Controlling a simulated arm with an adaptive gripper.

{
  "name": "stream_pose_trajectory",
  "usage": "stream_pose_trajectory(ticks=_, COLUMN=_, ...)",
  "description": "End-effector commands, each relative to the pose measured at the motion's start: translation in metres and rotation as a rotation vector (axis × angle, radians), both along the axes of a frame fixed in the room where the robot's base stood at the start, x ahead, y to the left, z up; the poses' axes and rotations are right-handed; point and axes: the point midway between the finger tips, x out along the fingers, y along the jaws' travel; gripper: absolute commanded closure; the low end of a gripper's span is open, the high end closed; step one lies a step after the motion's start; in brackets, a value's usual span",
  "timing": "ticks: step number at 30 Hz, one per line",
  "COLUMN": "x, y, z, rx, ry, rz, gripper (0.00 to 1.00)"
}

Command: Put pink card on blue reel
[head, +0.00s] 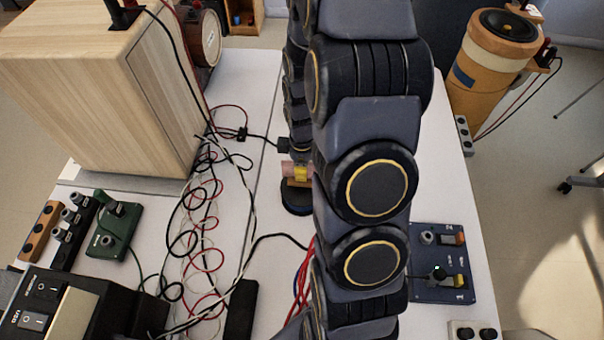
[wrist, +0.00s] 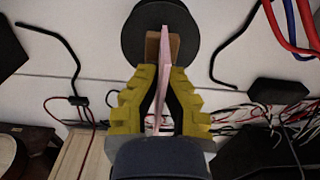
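The pink card (wrist: 165,50) stands on edge between the yellow fingers of my gripper (wrist: 162,72) in the wrist view. The fingers are closed in on it from both sides. In the head view the card (head: 290,167) shows as a small pink patch beside a yellow finger of my gripper (head: 302,174). The reel (head: 294,203) is a dark disc with a bluish rim, flat on the table just below the gripper. It also shows in the wrist view (wrist: 185,30), behind the card's far end. I cannot tell whether the card touches it. My arm hides part of the area.
A tan piece (wrist: 152,46) is beside the card at the reel. A wooden speaker cabinet (head: 90,90) stands left, with tangled cables (head: 205,225) beside it. A dark blue switch panel (head: 440,262) lies right. A black block (head: 241,310) lies in front.

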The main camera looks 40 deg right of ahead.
Motion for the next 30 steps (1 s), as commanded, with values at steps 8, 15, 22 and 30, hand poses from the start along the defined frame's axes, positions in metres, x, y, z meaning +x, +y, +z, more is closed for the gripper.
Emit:
stream_pose_trajectory(ticks=8, x=0.000, y=0.000, z=-0.021, rx=0.000, ry=-0.001, rz=-0.002, gripper=1.00)
stream_pose_trajectory(ticks=15, x=-0.001, y=0.000, z=-0.024, rx=0.001, ry=0.001, rz=-0.002, gripper=1.00)
stream_pose_trajectory(ticks=22, x=0.000, y=0.000, z=-0.023, rx=0.001, ry=0.001, rz=-0.002, gripper=0.66)
stream_pose_trajectory(ticks=30, x=0.000, y=0.000, z=-0.019, rx=0.000, ry=-0.001, rz=-0.002, gripper=0.66)
